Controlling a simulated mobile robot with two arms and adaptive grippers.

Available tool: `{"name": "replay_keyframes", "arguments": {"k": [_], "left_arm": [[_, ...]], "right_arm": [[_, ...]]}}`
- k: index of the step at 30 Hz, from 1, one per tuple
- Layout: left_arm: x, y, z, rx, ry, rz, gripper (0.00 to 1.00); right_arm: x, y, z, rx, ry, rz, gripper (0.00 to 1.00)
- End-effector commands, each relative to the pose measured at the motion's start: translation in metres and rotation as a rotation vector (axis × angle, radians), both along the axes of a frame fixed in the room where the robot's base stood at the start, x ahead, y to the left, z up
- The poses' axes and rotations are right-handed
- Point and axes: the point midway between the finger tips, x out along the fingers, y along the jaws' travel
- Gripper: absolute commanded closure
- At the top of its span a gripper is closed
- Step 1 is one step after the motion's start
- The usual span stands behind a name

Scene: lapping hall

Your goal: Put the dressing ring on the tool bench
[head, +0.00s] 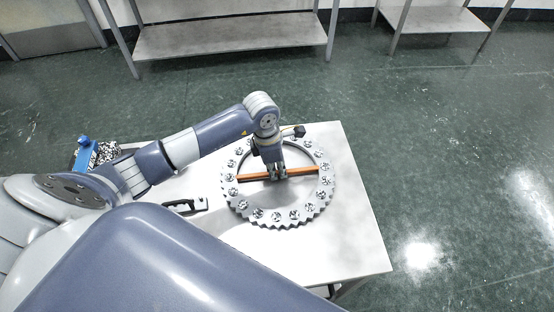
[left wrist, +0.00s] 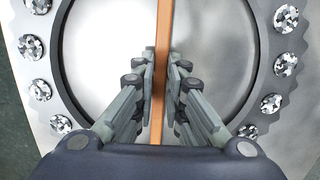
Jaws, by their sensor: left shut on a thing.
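The dressing ring (head: 285,217) is a grey toothed ring with speckled round pads and an orange bar (head: 305,173) across its middle. It lies flat, on or just above a pale table (head: 362,240); I cannot tell whether it touches. My left gripper (head: 277,176) points down at the ring's centre and is shut on the orange bar. In the left wrist view, the fingers (left wrist: 160,80) press the bar (left wrist: 163,35) from both sides, with the ring (left wrist: 272,80) around them. My right gripper is not in view. No label shows which surface is the tool bench.
A black-handled tool (head: 186,206) lies left of the ring on the table. A blue item (head: 86,152) sits at the table's back left, partly behind my arm. Metal shelving benches (head: 230,35) (head: 435,18) stand across a clear green floor (head: 440,120).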

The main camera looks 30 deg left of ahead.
Motion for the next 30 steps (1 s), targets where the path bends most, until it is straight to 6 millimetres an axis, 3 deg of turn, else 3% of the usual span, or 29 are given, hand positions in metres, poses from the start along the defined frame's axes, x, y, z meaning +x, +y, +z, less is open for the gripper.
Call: {"name": "replay_keyframes", "arguments": {"k": [10, 12, 14, 26, 30], "left_arm": [[0.003, 0.0, -0.001, -0.001, -0.01, 0.0, 1.0], [0.001, 0.0, -0.003, 0.0, -0.003, 0.0, 0.77], [0.001, 0.0, -0.003, 0.0, -0.002, 0.0, 0.69], [0.001, 0.001, 0.001, 0.0, -0.004, 0.0, 0.69], [0.0, 0.004, 0.019, 0.002, -0.007, 0.001, 0.69]], "right_arm": [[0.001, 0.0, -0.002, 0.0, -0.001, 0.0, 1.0], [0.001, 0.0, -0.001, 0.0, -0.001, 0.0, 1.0], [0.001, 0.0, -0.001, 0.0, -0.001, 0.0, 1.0], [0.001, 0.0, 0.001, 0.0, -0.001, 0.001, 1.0], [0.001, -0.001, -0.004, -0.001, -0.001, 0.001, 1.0]]}}
